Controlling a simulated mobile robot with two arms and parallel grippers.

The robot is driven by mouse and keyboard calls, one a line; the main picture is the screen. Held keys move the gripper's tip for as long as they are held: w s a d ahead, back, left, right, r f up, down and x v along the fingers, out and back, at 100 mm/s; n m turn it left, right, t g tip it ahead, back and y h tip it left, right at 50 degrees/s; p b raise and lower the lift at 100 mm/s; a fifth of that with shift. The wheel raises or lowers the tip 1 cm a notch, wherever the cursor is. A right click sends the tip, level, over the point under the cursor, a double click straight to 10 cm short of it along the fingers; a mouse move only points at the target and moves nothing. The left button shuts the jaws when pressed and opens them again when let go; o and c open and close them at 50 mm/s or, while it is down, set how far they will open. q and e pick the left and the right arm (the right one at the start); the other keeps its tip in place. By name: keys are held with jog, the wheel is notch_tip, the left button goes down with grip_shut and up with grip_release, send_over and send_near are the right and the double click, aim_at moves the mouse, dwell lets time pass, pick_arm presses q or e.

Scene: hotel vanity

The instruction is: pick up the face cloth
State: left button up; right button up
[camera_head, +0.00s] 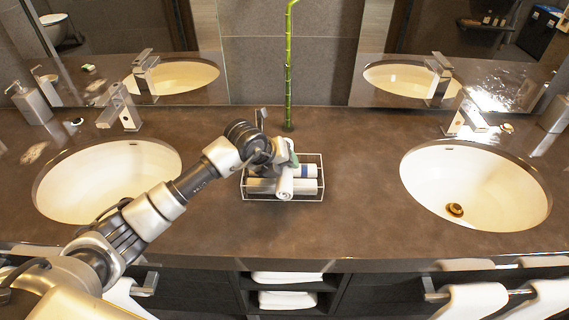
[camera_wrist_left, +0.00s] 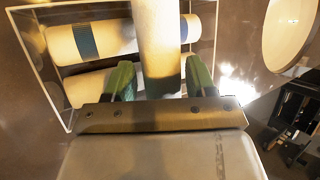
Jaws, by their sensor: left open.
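Rolled white face cloths lie in a clear tray (camera_head: 322,190) at the middle of the vanity. One rolled cloth (camera_head: 285,187) lies on top, its end pointing to the front; it also shows in the left wrist view (camera_wrist_left: 160,40). Other rolls with a blue band (camera_wrist_left: 86,40) lie crosswise under it. My left gripper (camera_head: 288,160) is over the tray. Its green fingertips (camera_wrist_left: 160,78) are open, one on each side of the top roll. I cannot tell whether they touch it. My right gripper is not in view.
Sinks lie to the left (camera_head: 105,185) and right (camera_head: 478,190). A green bamboo stalk (camera_head: 288,80) stands just behind the tray. Faucets (camera_head: 118,108) and a soap dispenser (camera_head: 30,103) stand along the back. The counter right of the tray is clear.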

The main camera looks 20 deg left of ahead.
pick_arm(q)
jog(key=c, duration=0.6)
jog(key=shift+c, duration=0.2)
jog(key=shift+r+b, duration=0.3)
jog(key=shift+r, duration=0.3)
notch_tip(320, 180, up, 3)
jog(key=shift+f+b, duration=0.1)
jog(key=shift+b, duration=0.4)
jog(key=s+d+r+b, duration=0.2)
jog(key=s+d+r, duration=0.5)
jog(key=d, duration=0.2)
jog(key=shift+d, duration=0.25)
jog(key=o, duration=0.5)
jog(key=shift+c, duration=0.2)
jog(key=c, duration=0.3)
